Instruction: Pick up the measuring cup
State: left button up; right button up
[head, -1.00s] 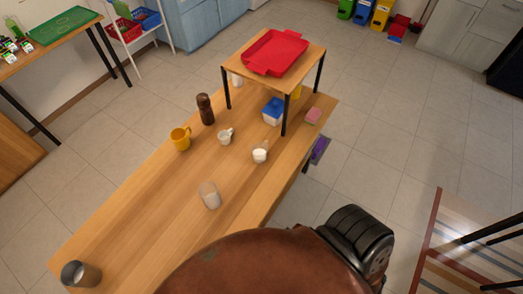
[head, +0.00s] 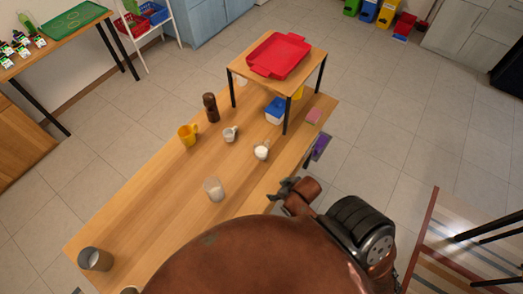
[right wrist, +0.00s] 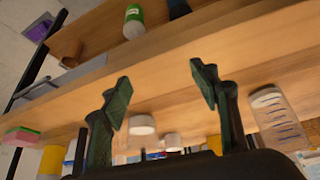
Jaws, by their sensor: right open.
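A clear cup (head: 214,189) stands on the wooden table. In the right wrist view, which looks upside down, what looks like the same clear cup (right wrist: 280,122) has blue marks and is at the right. Which one is the measuring cup is uncertain. My right gripper (head: 284,189) is beside the table's right edge, apart from the cups. Its fingers (right wrist: 160,88) are spread and empty. My left gripper is not in view.
A yellow mug (head: 187,137), a brown grinder (head: 210,107) and a grey cup (head: 95,259) stand on the table (head: 150,205). A raised shelf with a red tray (head: 279,55) covers the far end, near a blue-lidded box (head: 275,111) and pink sponge (head: 314,115).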

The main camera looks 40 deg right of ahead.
aim_at(257, 146)
jog(key=w+t, duration=0.1)
jog(key=w, duration=0.1)
jog(key=w+d+t+y, duration=0.1)
jog(key=w, duration=0.2)
jog(key=w+d+t, duration=0.1)
jog(key=w, duration=0.1)
jog(key=shift+w+d+f+n+t, duration=0.1)
jog(key=shift+w+d+n+t, duration=0.05)
jog(key=shift+w+n+t, duration=0.2)
jog(key=w+d+r+t, duration=0.1)
jog(key=d, duration=0.1)
jog(key=w+d+r+t, duration=0.1)
jog(key=w+d, duration=0.1)
jog(key=w+d+r+m+t, duration=0.1)
jog(key=w+t, duration=0.1)
jog(key=shift+d+r+y, duration=0.15)
jog(key=shift+d+y, duration=0.15)
jog(key=shift+d, duration=0.1)
jog(key=x, duration=0.5)
jog(key=p+x, duration=0.1)
jog(key=x, duration=0.1)
jog(key=shift+w+a+r, duration=0.1)
jog(key=shift+w+r, duration=0.05)
jog(key=shift+w, duration=0.25)
jog(key=shift+s, duration=0.1)
jog(key=shift+c, duration=0.2)
jog(key=c, duration=0.8)
jog(key=shift+c, duration=0.6)
jog(key=shift+r, duration=0.2)
